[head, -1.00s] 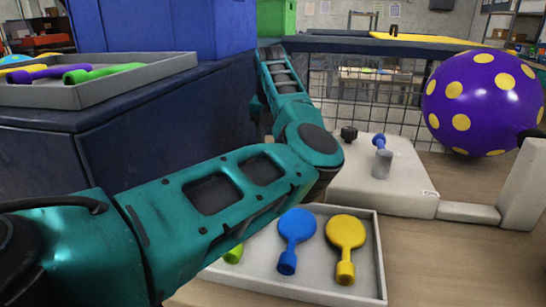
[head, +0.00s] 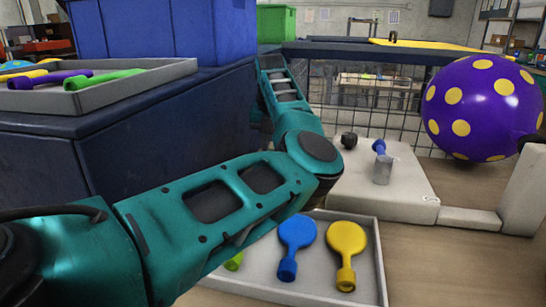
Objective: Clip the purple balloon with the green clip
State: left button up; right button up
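The purple balloon (head: 475,115) with yellow dots is inflated and sits at the right, beside the white machine. Its neck side faces a dark part at the right edge that I cannot identify. A long green piece (head: 104,79), which looks like the green clip, lies in the grey tray on the dark blue cabinet at the left. My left arm crosses the view from lower left and bends back toward the cabinet's far corner. My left gripper is not visible. My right gripper is not clearly visible either.
The grey tray (head: 152,78) also holds purple and yellow pieces. A front tray (head: 372,262) holds blue (head: 297,236) and yellow (head: 346,240) flat round-headed pieces and a mostly hidden green one. A white machine base (head: 405,185) stands behind it. A wire mesh is at the back.

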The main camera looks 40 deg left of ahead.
pick_arm(q)
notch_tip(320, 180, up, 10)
jog(key=p, duration=0.7)
dwell(0.8)
